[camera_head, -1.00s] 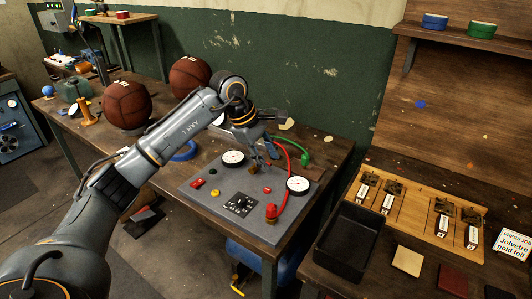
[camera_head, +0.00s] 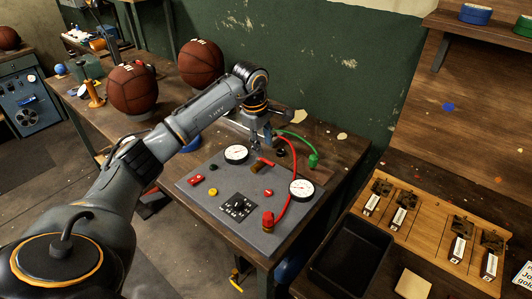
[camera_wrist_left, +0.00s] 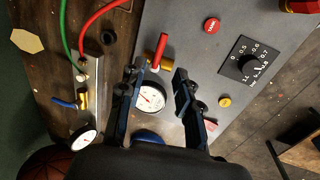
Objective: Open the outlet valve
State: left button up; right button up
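On a grey panel (camera_head: 225,225) sits a brass valve with a red lever (camera_head: 265,162); in the left wrist view the lever (camera_wrist_left: 159,48) lies just ahead of the fingertips, between their lines. A second brass valve with a blue lever (camera_wrist_left: 65,103) is on a metal strip off the panel, to the left in that view. No label shows which is the outlet valve. My left gripper (camera_head: 263,142) hangs over the panel's back edge; in the wrist view its fingers (camera_wrist_left: 158,75) are apart with nothing between them, not visibly touching the red lever. My right gripper is out of view.
Two gauges (camera_head: 236,154) (camera_head: 301,190), a dial (camera_head: 238,207) and several buttons are on the panel. A red hose (camera_head: 293,165) arches over its right side; a green hose (camera_head: 300,139) runs behind. Basketballs (camera_head: 133,90) stand left of my arm. A black tray (camera_head: 350,257) is at right.

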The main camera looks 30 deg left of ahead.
aim_at(266, 162)
pick_arm(q)
jog(key=f, duration=0.2)
jog(key=w+f+p, duration=0.1)
jog(key=f, duration=0.2)
jog(key=shift+w+d+f, duration=0.1)
jog(key=shift+f, duration=0.35)
jog(key=shift+w+f, duration=0.1)
jog(key=shift+f, duration=0.1)
jog(key=shift+c, duration=0.2)
grip_shut()
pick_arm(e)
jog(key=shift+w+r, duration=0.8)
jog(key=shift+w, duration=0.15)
